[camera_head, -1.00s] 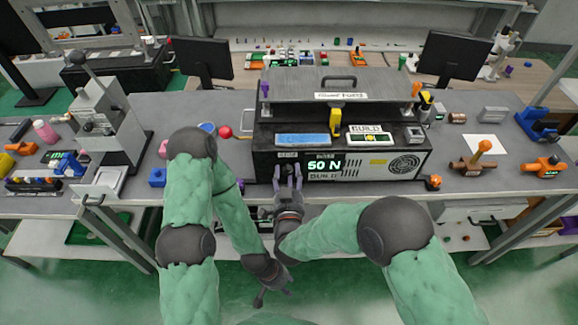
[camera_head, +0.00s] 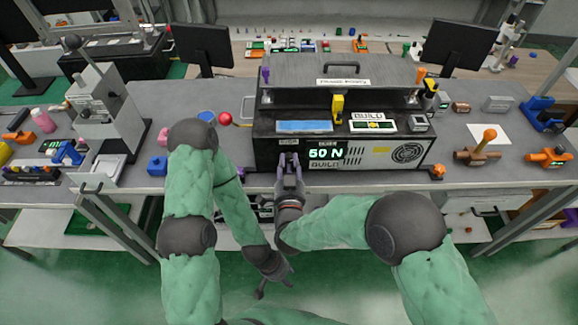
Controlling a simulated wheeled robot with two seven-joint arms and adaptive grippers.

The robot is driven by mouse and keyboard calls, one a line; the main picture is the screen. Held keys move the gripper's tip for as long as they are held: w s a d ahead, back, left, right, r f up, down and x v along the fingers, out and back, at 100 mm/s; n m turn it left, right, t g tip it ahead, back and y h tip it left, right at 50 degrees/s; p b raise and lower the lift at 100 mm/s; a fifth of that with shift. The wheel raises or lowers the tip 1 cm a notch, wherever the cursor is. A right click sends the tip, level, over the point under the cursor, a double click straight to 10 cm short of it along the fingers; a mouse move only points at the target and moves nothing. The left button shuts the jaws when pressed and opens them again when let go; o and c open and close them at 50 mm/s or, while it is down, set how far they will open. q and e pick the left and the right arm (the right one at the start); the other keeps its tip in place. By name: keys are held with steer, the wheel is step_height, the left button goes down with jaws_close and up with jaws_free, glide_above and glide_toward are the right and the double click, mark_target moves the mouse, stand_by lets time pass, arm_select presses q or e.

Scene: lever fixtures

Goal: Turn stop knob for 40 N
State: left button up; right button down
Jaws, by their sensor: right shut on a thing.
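The black test machine (camera_head: 268,152) stands on the bench, with a green display (camera_head: 326,153) reading 50 N on its front. The stop knob sits left of the display, mostly hidden by my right gripper (camera_head: 289,166). The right gripper points at the machine's front and is shut on the knob, with its two fingers on either side of it. My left gripper (camera_head: 273,287) hangs low in front of the bench, away from the machine, with its fingers apart and nothing visible between them.
A red ball (camera_head: 225,118) and a blue block (camera_head: 157,165) lie left of the machine. An orange knob (camera_head: 438,171) is at its right front corner. A grey lever press (camera_head: 107,110) stands further left. Wooden and orange lever fixtures (camera_head: 478,151) stand at right.

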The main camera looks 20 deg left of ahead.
steer(key=shift+w+r, duration=0.1)
steer(key=shift+r, duration=0.15)
steer(key=c, duration=1)
jaws_free()
steer(key=shift+d, duration=0.1)
steer(key=shift+f, duration=0.1)
